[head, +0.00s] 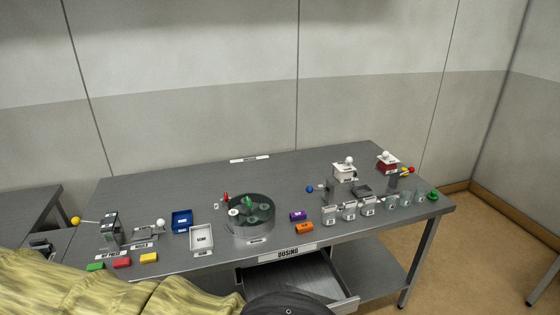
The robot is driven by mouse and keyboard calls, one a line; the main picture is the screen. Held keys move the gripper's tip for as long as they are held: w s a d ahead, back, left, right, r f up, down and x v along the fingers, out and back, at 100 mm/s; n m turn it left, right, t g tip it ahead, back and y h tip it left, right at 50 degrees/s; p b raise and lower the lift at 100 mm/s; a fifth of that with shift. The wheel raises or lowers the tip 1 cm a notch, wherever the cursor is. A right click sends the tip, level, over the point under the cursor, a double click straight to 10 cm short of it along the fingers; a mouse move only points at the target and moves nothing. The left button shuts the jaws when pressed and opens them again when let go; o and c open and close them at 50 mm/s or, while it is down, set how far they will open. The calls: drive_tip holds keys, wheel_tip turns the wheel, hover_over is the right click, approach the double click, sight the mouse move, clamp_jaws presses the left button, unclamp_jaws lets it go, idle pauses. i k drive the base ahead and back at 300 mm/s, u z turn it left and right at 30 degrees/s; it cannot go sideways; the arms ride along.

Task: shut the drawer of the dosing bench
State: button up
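The dosing bench (330,160) is a grey metal table with a "DOSING" label (288,253) on its front edge. Below that label its drawer (312,274) is pulled out, and the visible part of its inside looks empty. The drawer's right front corner shows. A dark rounded part, probably of my arm, covers much of its front at the bottom of the picture. My gripper's fingers do not show, so I cannot tell where they are relative to the drawer.
A round carousel (252,218), a white tray (202,238), a blue tray (182,221) and several jars stand on the bench. A lower shelf (375,270) lies under it. Yellowish ribbed fabric covers the bottom left. Floor (475,250) is clear at right.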

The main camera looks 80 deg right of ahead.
sight(313, 274)
drive_tip(key=i, duration=0.85)
drive_tip(key=z, duration=3.75)
drive_tip(key=i, duration=0.5)
drive_tip(key=u, duration=0.6)
drive_tip(key=k, duration=0.9)
drive_tip(key=z, duration=0.3)
